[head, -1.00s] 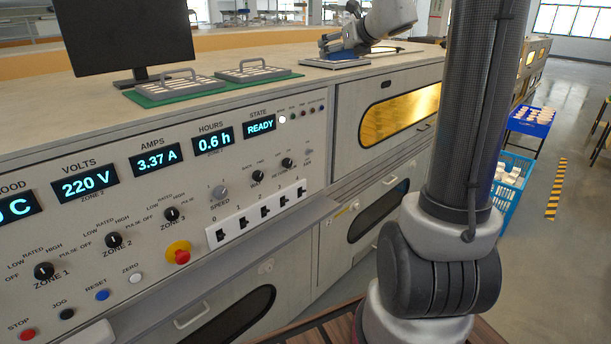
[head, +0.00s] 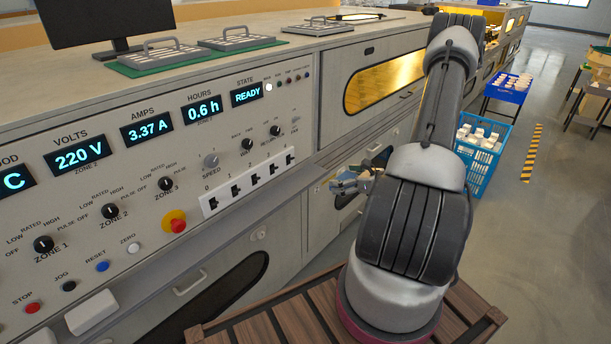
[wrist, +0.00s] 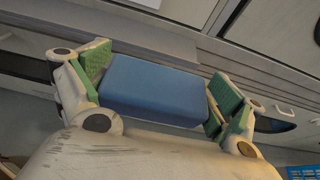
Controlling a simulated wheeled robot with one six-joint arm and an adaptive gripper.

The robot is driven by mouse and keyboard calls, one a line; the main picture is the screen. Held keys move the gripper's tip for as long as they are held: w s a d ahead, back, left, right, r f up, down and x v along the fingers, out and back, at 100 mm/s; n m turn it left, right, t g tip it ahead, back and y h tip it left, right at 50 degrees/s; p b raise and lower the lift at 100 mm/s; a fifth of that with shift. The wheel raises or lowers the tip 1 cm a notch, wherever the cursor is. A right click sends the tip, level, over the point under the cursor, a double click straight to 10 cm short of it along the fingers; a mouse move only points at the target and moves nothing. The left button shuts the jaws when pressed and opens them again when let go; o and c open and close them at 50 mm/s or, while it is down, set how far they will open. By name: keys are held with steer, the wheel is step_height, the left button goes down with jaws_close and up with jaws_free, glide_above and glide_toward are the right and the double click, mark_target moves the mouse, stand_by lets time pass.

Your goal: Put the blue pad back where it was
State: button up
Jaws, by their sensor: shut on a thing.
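The blue pad (wrist: 152,92) is a plain blue block in the wrist view. It sits between the green-faced fingers of my gripper (wrist: 160,80), which is shut on it. In the head view my gripper (head: 350,183) is held in the air in front of the cabinet, below the bench top and to the right of the switch strip. The pad is small there and partly hidden by the fingers.
The bench top (head: 225,73) carries a monitor (head: 100,22), two handled trays on a green mat (head: 130,70) and another handled tray (head: 318,28). A control panel (head: 130,170) faces me. A blue crate (head: 487,160) stands on the floor at right.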

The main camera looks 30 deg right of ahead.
steer(key=w+a, duration=0.2)
steer(key=w, duration=0.3)
steer(key=w+a, duration=0.1)
steer(key=w, duration=0.4)
steer(key=w+a, duration=0.2)
steer(key=w, duration=0.3)
steer(key=shift+w+a, duration=0.35)
steer(key=shift+w, duration=0.05)
steer(key=f, duration=0.3)
steer(key=shift+w+a+f, duration=0.15)
steer(key=shift+w+f, duration=0.15)
steer(key=shift+f, duration=0.05)
steer(key=o, duration=0.7)
